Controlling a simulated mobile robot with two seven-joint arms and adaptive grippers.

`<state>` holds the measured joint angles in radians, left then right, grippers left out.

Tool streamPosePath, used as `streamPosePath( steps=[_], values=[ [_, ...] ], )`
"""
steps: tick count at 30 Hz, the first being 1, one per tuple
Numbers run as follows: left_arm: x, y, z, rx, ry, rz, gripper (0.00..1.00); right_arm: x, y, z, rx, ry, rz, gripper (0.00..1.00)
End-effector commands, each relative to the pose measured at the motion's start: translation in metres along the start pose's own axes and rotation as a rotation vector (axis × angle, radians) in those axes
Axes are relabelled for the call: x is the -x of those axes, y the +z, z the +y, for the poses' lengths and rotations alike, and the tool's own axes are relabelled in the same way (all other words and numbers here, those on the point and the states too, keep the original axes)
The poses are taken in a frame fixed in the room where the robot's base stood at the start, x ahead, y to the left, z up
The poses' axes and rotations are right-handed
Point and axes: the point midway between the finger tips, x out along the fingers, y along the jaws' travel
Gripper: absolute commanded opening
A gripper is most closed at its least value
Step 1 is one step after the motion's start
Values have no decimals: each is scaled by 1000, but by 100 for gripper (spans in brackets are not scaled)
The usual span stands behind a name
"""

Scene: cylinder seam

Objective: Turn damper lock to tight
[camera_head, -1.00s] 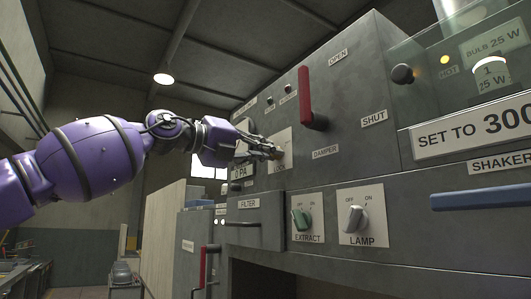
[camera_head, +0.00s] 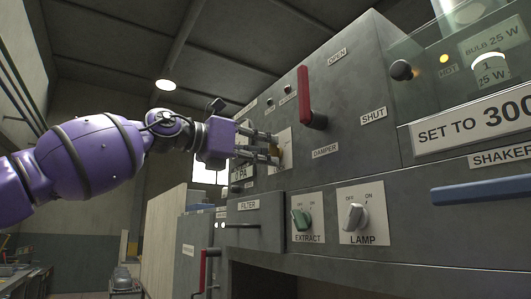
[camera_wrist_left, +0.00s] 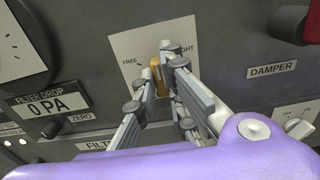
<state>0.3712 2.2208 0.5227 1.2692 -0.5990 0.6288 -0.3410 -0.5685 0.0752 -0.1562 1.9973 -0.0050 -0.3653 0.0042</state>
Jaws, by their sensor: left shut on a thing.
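The damper lock is a small brass knob (camera_wrist_left: 155,76) on a white plate (camera_wrist_left: 126,42) marked FREE at left, with a partly covered word ending in "IGHT" at right. My left gripper (camera_wrist_left: 162,76) is shut on the knob, its fingers on either side of it. In the head view, the left gripper (camera_head: 273,148) reaches the plate (camera_head: 284,139) from the left, with its fingers one above the other. The fingers hide much of the knob and plate, so I cannot tell exactly where the knob points. My right gripper is not in view.
A red damper lever (camera_head: 304,98) stands right of the lock, between OPEN and SHUT labels. The green EXTRACT knob (camera_head: 301,219) and LAMP knob (camera_head: 355,217) sit below. A filter drop gauge (camera_wrist_left: 18,45) is left of the lock. Open room lies left of the cabinet.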

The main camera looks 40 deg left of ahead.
Motion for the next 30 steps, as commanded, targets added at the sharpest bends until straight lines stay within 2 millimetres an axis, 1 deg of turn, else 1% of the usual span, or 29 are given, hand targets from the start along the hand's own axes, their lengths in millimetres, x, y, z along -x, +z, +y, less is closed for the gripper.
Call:
streamPosePath(
  steps=[21, 30],
  values=[
    [0, 1, -1, -677, 1, -3, 0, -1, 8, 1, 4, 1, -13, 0],
    [1, 1, -2, -904, 2, -3, 0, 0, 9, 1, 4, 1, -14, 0]
  ],
)
